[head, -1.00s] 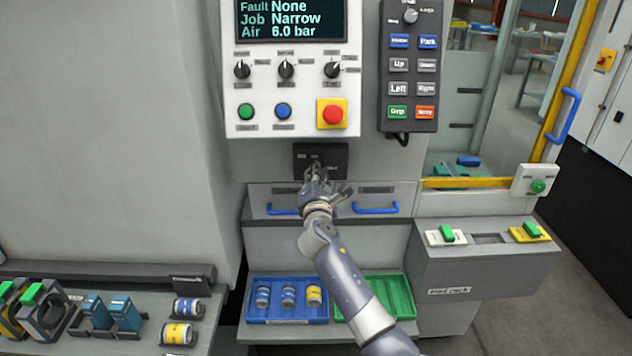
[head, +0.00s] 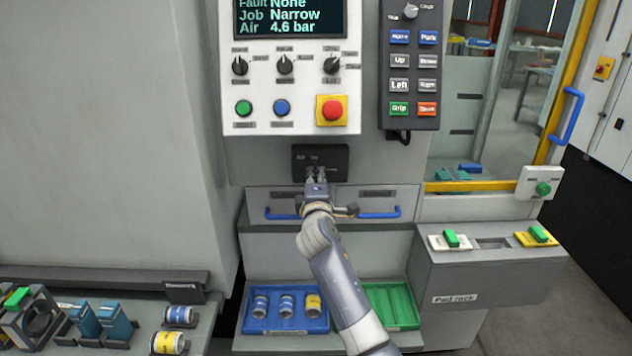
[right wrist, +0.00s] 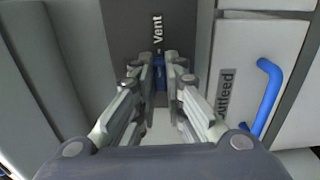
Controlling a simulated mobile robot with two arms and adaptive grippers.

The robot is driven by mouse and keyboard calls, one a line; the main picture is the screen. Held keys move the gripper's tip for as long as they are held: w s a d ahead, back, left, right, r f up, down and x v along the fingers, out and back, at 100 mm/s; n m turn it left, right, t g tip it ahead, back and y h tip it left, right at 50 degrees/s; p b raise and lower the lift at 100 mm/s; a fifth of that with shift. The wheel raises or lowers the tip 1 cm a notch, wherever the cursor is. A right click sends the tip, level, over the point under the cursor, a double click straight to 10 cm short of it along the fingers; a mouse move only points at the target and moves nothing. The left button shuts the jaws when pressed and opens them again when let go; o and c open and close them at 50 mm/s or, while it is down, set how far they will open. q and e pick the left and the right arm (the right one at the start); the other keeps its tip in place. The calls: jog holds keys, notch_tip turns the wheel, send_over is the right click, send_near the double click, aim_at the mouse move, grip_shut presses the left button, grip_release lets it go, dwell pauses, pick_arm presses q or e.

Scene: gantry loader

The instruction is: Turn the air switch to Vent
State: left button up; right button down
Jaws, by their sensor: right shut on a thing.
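The dark air switch panel (head: 336,156) is on the machine front below the control panel. My right gripper (head: 316,174) is at this panel, its arm coming up from below. In the right wrist view, the fingers of my right gripper (right wrist: 161,62) are closed around a blue switch knob (right wrist: 160,76). The "Vent" label (right wrist: 157,29) reads sideways just beyond the fingertips. Most of the knob is hidden by the fingers, so its exact angle is hard to tell. The screen (head: 290,18) shows Air 4.6 bar. My left gripper is not in view.
Drawers with blue handles (head: 380,212) sit just below the switch. Above are the control panel with a red stop button (head: 332,110) and a dark button pendant (head: 409,70). A blue tray (head: 285,324) with several cans and a green tray (head: 392,308) stand lower down.

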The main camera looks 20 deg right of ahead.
dwell(0.3)
jog(key=c, duration=1.7)
grip_release()
jog(key=shift+o, duration=0.2)
jog(key=v, duration=1.2)
